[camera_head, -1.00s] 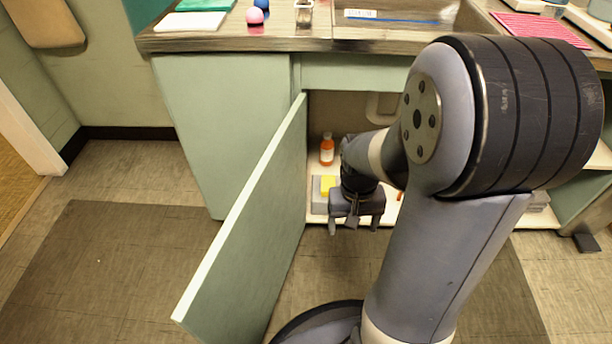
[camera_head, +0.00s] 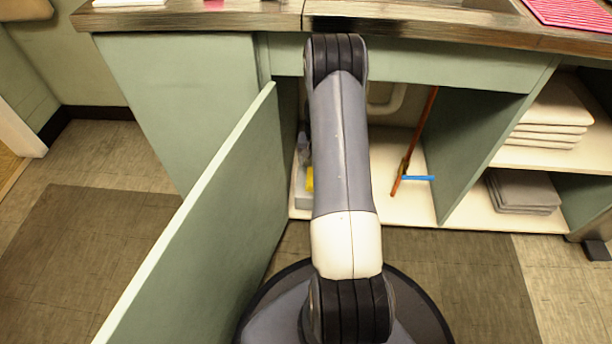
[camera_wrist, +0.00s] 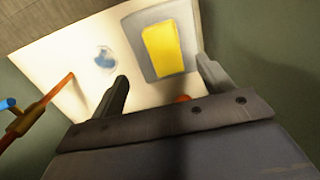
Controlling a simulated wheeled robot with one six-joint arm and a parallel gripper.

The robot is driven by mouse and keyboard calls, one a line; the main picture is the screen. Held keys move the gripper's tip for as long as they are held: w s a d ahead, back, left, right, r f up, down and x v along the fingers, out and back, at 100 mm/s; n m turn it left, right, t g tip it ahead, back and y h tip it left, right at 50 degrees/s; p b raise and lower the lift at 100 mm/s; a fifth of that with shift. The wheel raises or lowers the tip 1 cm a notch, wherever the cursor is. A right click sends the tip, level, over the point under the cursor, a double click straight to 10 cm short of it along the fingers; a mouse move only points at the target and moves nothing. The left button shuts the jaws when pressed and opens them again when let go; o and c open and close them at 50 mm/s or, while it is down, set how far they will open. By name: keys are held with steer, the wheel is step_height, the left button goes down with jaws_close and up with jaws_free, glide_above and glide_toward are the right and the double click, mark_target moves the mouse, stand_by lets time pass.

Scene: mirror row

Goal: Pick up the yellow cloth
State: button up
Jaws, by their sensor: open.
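The yellow cloth (camera_wrist: 162,50) lies in or on a grey tray (camera_wrist: 132,32) on the white cabinet floor. In the head view only a sliver of the cloth (camera_head: 309,181) and part of the tray (camera_head: 300,200) show left of my arm, which hides the rest. My gripper (camera_wrist: 163,70) is open and empty. In the wrist view its two fingers point toward the cloth, with the right fingertip near the tray's right side. I cannot tell the remaining distance to the cloth. In the head view my arm covers most of the gripper.
The open cabinet door (camera_head: 200,230) stands close on the left. An orange stick (camera_head: 415,145) with a blue piece (camera_head: 418,178) leans inside on the right, before a divider wall (camera_head: 480,130).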

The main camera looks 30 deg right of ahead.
mark_target(309, 186)
step_height(309, 186, down, 6)
steer(key=shift+w+r+b, duration=0.1)
steer(key=shift+r+b, duration=0.1)
steer(key=shift+b, duration=0.9)
steer(key=shift+w+d+f+b, duration=0.1)
steer(key=shift+w+f+b, duration=0.1)
steer(key=shift+f+b, duration=0.55)
steer(key=shift+w+f+b, duration=0.15)
steer(key=shift+f+b, duration=0.15)
steer(key=shift+f, duration=0.7)
steer(key=shift+w+d+f+b, duration=0.1)
steer(key=shift+w+f+b, duration=0.1)
steer(key=shift+f+b, duration=0.55)
steer(key=c, duration=1)
